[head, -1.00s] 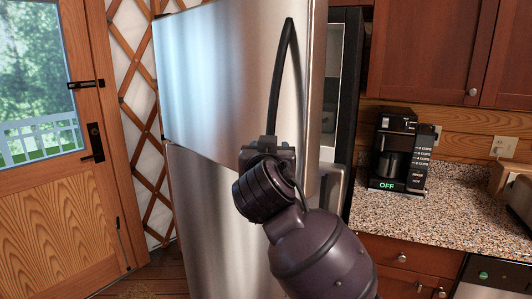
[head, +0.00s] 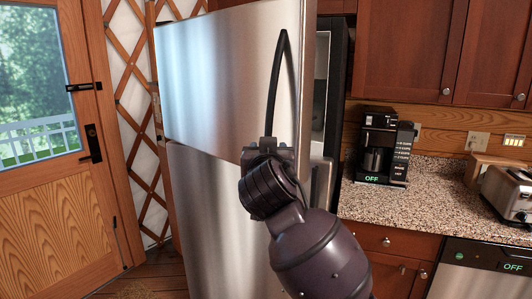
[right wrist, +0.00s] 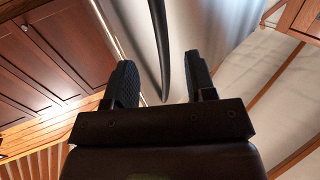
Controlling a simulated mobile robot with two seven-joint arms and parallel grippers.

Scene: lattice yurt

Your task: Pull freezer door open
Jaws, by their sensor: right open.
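The upper stainless freezer door (head: 215,75) stands ajar in the head view, swung out on its left side. Its right edge is clear of the dark fridge body. A long dark curved handle (head: 278,85) runs down the door near that edge. My right gripper (head: 268,143) is at the handle's lower end. In the right wrist view the handle (right wrist: 160,45) passes between the two open fingers of my right gripper (right wrist: 163,82), with gaps visible on both sides. My left gripper is not in view.
The lower fridge door (head: 205,220) looks closed. A granite counter (head: 420,205) at right carries a coffee maker (head: 382,150) and a toaster (head: 508,192). A wooden door (head: 55,215) and lattice wall (head: 135,110) are on the left.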

